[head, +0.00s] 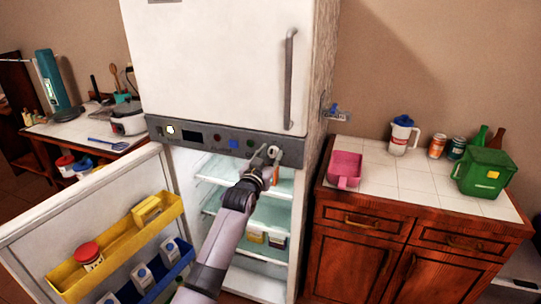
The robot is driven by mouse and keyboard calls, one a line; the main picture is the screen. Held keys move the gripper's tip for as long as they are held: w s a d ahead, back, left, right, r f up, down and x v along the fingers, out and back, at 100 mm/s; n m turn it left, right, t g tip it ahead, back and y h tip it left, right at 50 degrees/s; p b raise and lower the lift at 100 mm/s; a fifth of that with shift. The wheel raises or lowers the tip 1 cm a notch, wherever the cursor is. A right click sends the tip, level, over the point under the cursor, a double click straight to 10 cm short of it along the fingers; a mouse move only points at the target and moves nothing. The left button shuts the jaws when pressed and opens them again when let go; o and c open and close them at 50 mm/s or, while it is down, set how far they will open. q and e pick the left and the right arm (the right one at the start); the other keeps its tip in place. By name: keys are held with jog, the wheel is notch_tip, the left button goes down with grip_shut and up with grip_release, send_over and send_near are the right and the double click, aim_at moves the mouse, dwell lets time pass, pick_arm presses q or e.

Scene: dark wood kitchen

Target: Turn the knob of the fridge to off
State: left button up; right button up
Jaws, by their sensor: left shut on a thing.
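The white fridge (215,60) stands in the middle, with its lower door (70,215) swung open to the left. A dark control panel (205,135) runs between the upper door and the open compartment. A pale round knob (273,151) sits at the panel's right end. My left gripper (266,158) reaches up from below and is shut on this knob, its fingers partly covering it. The knob's pointer and markings are too small to read. My right gripper is out of view.
Yellow and blue door bins (120,250) hold cartons and a red-lidded jar. Right of the fridge, a tiled counter (400,175) holds a pink container (345,169), a white jug (401,136), cans, bottles and a green bin (484,172). A cluttered counter stands left.

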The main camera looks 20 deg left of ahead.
pick_arm(q)
jog(key=shift+f+n, duration=0.2)
jog(key=shift+n, duration=0.1)
jog(key=o, duration=1.1)
jog(key=shift+r, duration=0.15)
jog(key=shift+s, duration=0.1)
jog(key=s, duration=1.2)
jog(key=shift+a, duration=0.25)
jog(key=shift+w, duration=0.1)
